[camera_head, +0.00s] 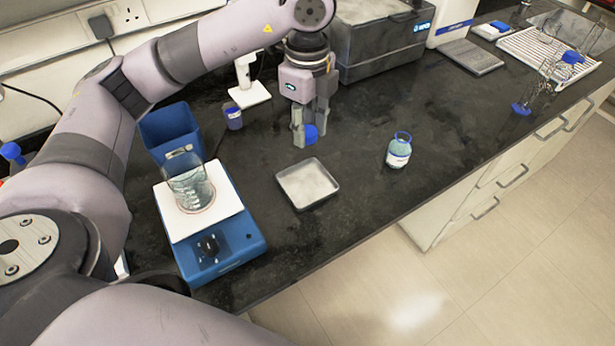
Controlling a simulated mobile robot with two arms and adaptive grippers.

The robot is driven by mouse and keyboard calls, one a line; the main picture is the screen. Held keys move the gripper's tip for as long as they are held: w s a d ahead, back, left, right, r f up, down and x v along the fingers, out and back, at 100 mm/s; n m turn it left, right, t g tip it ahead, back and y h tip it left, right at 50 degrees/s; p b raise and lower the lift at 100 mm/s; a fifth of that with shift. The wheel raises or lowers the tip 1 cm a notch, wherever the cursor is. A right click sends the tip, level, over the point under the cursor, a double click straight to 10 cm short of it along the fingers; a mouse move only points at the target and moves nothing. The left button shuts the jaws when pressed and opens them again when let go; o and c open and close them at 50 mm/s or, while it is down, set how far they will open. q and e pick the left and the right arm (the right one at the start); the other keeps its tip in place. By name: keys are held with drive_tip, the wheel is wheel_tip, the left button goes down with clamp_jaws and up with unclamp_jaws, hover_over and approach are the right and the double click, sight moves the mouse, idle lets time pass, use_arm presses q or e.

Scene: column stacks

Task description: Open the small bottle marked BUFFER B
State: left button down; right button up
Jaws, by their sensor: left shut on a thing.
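A small clear bottle (398,153) with a white label stands upright on the dark bench, right of the metal tray. Its neck shows a blue ring with an open-looking mouth and no cap on it. The label is too small to read. My left gripper (304,135) points down above the bench, left of the bottle and apart from it. It is shut on a blue cap (311,133), partly hidden by the fingers. My right gripper is not in view.
A beaker (190,186) stands on a blue stirrer hotplate (222,250) at the left. A shallow metal tray (307,184) lies below my gripper. Bench around the bottle is clear.

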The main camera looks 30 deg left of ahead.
sight(307, 185)
use_arm(q)
wheel_tip(307, 185, down, 15)
drive_tip(key=shift+a+r+p, duration=0.1)
drive_tip(key=shift+r+p, duration=0.05)
drive_tip(key=shift+p, duration=1.05)
drive_tip(key=shift+f, duration=0.2)
drive_tip(key=shift+f, duration=0.2)
drive_tip(key=c, duration=1.2)
unclamp_jaws()
drive_tip(key=shift+r, duration=0.1)
